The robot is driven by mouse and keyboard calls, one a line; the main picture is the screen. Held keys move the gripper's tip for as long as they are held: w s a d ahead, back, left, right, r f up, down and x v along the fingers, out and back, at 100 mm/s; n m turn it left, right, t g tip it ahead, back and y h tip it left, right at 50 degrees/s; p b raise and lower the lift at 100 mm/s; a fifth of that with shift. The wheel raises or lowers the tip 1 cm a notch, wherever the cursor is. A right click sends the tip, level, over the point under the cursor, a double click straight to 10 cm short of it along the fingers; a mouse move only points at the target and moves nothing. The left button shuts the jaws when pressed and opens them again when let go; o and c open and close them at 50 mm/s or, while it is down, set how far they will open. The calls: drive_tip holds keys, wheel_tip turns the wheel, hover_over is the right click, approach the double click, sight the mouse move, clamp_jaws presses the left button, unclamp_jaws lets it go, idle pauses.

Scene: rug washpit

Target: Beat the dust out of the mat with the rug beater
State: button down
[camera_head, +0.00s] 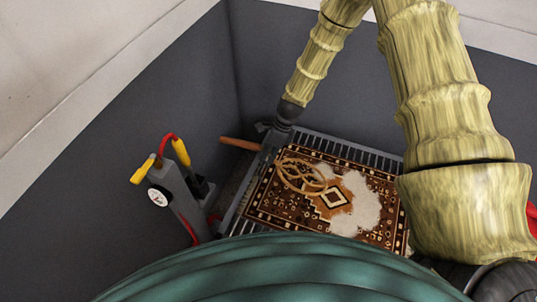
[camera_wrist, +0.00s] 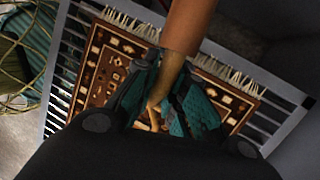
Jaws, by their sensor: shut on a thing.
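The patterned brown mat (camera_head: 268,213) lies flat on a slatted grey rack, with white dust (camera_head: 358,205) spread over its middle and right. In the wrist view the mat (camera_wrist: 97,62) shows its fringed edge. The rug beater (camera_head: 303,178) has a looped rattan head, seen over the mat's left part; I cannot tell whether it touches. My gripper (camera_head: 270,149) is shut on its brown handle (camera_head: 238,144), which sticks out to the left. In the wrist view the handle (camera_wrist: 187,28) passes between the teal finger pads of my gripper (camera_wrist: 170,98), which hide part of the beater.
The slatted rack (camera_head: 330,139) sits in a corner between dark grey walls (camera_head: 180,110). A grey pump-like post (camera_head: 180,190) with yellow grips, a gauge and a red hose stands left of it. A red thing (camera_head: 532,216) shows at the right edge.

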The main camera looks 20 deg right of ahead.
drive_tip(key=shift+r+p, duration=0.55)
drive_tip(key=shift+p, duration=0.55)
drive_tip(key=shift+f, duration=0.1)
wheel_tip(320, 180, down, 6)
drive_tip(key=b, duration=0.3)
drive_tip(key=shift+r+p, duration=1.8)
drive_tip(key=shift+r, duration=0.35)
drive_tip(key=shift+f, duration=0.1)
